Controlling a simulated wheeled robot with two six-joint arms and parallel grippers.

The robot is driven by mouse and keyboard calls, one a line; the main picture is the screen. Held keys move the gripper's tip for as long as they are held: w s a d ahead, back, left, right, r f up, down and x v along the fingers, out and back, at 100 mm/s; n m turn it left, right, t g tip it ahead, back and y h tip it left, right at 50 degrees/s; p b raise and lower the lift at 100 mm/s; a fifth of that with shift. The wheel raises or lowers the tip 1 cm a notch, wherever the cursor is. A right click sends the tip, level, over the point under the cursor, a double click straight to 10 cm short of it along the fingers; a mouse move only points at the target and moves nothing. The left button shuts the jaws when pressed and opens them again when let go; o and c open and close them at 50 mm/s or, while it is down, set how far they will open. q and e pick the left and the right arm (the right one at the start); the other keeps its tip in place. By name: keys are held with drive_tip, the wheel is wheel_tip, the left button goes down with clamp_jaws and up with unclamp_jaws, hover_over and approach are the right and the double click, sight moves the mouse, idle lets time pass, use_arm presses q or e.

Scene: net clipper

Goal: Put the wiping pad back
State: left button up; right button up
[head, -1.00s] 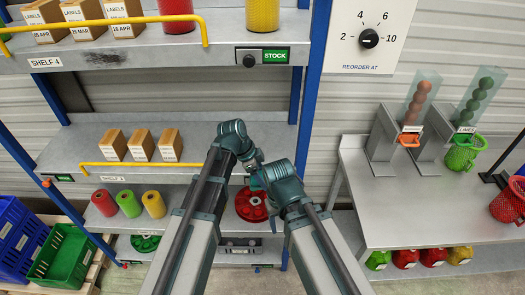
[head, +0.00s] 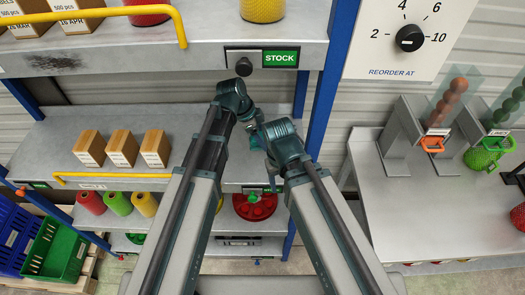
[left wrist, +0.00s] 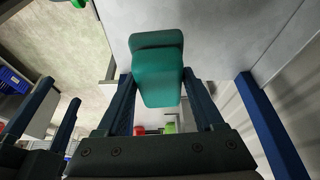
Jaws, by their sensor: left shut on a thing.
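A teal block with rounded edges, which looks like the wiping pad (left wrist: 158,72), is between the fingers of my left gripper (left wrist: 160,98) in the left wrist view. The gripper is shut on it. The pad sticks out past the fingertips, in front of a grey surface. A dark smudge (head: 54,64) marks the upper shelf (head: 200,55) at the left.
The upper shelf has a yellow rail (head: 100,14) and a STOCK sign with a knob (head: 262,58). Cartons (head: 122,147) and coloured spools (head: 118,203) stand lower down. A grey table (head: 370,175) with dispensers is on the right; crates (head: 60,250) are at lower left.

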sight(262, 161)
use_arm(q)
drive_tip(key=shift+w, duration=0.15)
drive_tip(key=shift+r, duration=0.1)
wheel_tip(262, 161, down, 10)
drive_tip(key=b, duration=1)
drive_tip(key=shift+r, duration=0.15)
drive_tip(key=o, duration=1.2)
drive_tip(key=shift+f, duration=0.2)
